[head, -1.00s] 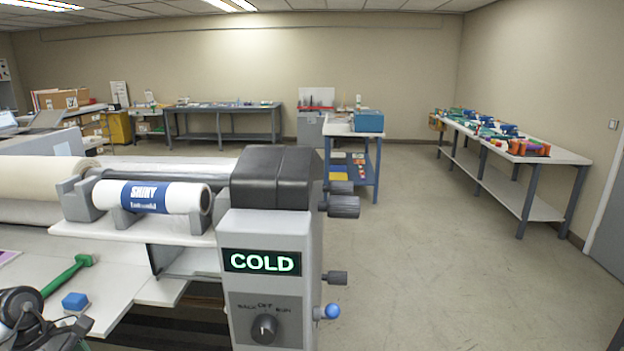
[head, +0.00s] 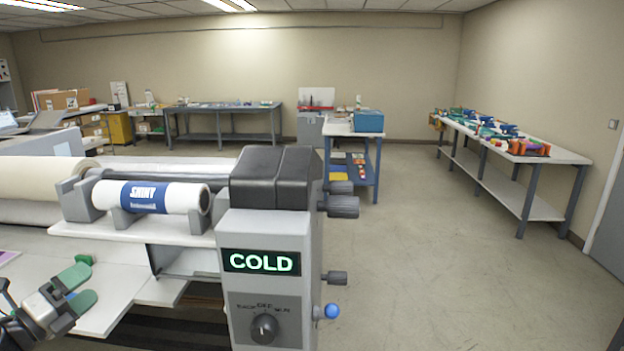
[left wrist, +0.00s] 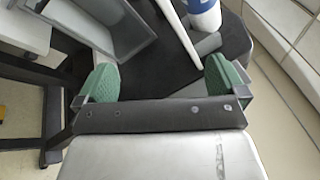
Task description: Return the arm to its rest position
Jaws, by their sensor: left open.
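My left gripper (head: 82,286) shows at the lower left of the head view, over the light work surface beside the laminator. Its two green finger pads are spread apart with nothing between them. In the left wrist view the same gripper (left wrist: 162,78) is open, with a green pad on each side and a gap between. The laminator (head: 275,240) stands to the right of the gripper, with a lit COLD display (head: 262,262) and a dial (head: 264,327). My right gripper is not in view.
A white SHINY roll (head: 165,197) rests in the laminator's cradle. A blue-legged table (head: 350,130) and a long bench (head: 540,154) stand farther off. The floor at right is clear.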

